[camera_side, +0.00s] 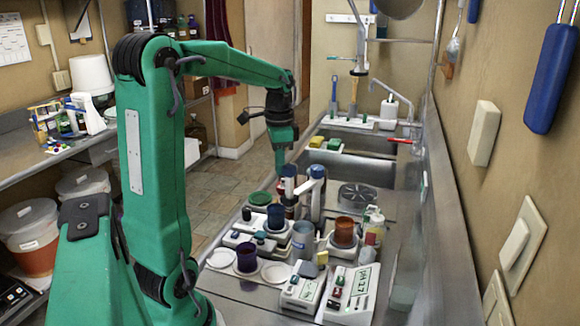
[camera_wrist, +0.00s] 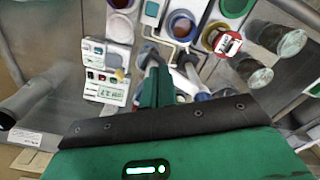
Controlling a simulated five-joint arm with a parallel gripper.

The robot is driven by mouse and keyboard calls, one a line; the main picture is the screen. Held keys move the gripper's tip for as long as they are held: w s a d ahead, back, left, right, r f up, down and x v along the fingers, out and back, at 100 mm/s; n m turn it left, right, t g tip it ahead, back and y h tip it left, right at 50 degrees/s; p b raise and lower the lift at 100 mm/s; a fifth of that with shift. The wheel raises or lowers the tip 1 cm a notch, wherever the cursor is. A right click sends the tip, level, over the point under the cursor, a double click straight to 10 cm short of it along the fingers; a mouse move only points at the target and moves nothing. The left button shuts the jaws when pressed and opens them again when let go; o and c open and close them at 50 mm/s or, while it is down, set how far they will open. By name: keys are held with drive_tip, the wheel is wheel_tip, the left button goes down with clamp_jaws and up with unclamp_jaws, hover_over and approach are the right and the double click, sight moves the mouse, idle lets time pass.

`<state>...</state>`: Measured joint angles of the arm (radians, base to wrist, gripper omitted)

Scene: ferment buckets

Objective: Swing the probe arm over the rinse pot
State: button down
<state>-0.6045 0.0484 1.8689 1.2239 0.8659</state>
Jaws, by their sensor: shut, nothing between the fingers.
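My green gripper (camera_side: 283,163) points down above the bench, with its fingers together and empty; it also shows in the wrist view (camera_wrist: 157,88). Just below and to its right in the side view stands a pale upright with a bent top and dark blue parts (camera_side: 316,186), apparently the probe arm. In the wrist view the pale and blue part (camera_wrist: 190,72) is close beside the fingers; I cannot tell whether they touch. The meter (camera_side: 352,291), with a green display, sits at the front. A grey metal cup (camera_side: 303,237) may be the rinse pot; I cannot be sure.
A purple cup (camera_side: 246,254) stands on a white plate. A brown-orange cup (camera_side: 344,231) sits on a white device. A green lid (camera_side: 260,198) lies at the left. Behind is a sink (camera_side: 350,168); a wall bounds the right. The middle of the bench is crowded.

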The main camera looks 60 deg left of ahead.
sight(289, 167)
drive_tip(key=shift+d, duration=0.1)
idle(0.3)
drive_tip(key=shift+w+d, duration=0.3)
drive_tip(key=shift+d, duration=0.4)
drive_tip(key=shift+w+d, duration=0.3)
drive_tip(key=shift+d, duration=0.4)
drive_tip(key=shift+s+a, duration=0.1)
drive_tip(key=shift+a, duration=0.1)
drive_tip(key=shift+s+a, duration=0.25)
drive_tip(key=shift+a, duration=0.2)
drive_tip(key=shift+r, duration=0.2)
drive_tip(key=shift+r, duration=2.8)
